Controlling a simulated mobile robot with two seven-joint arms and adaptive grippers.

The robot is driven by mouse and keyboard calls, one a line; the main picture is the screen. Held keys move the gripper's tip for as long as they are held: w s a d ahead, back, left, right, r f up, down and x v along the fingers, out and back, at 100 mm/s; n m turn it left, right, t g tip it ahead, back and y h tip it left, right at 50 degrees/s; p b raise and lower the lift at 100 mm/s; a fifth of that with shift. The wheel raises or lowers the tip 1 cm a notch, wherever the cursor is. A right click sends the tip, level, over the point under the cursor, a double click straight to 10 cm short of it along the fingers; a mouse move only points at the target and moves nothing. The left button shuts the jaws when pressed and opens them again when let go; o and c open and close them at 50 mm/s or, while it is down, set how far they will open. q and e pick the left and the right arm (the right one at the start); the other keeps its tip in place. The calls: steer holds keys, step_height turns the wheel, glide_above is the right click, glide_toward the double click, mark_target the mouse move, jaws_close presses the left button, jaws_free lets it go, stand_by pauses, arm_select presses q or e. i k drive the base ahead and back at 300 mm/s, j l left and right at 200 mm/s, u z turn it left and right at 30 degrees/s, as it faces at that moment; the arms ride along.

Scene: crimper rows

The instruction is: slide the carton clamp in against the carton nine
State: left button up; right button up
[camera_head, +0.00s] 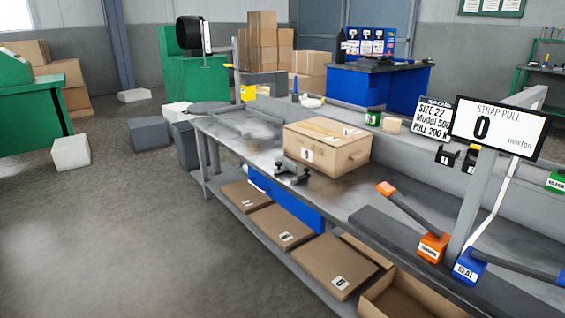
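A closed brown carton (345,158) stands on the grey workbench, with a small white label on its near face. The label is too small to read for certain, so I cannot confirm it is carton nine. A dark grey carton clamp (291,174) sits on the bench just in front of the carton, near the bench's front edge. The clamp looks close to the carton's near face; I cannot tell whether they touch. Neither of my grippers is in view.
An orange-ended tool (433,247) and a blue block marked SEAL (469,267) are on the bench's right part. A display (498,127) reads STRAP PULL 0 newton. Labelled cartons (333,266) lie on the lower shelf. The bench (222,128) is mostly clear left of the carton.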

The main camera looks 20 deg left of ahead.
mark_target(284, 164)
steer(key=j+z, duration=0.3)
steer(key=j, duration=1.95)
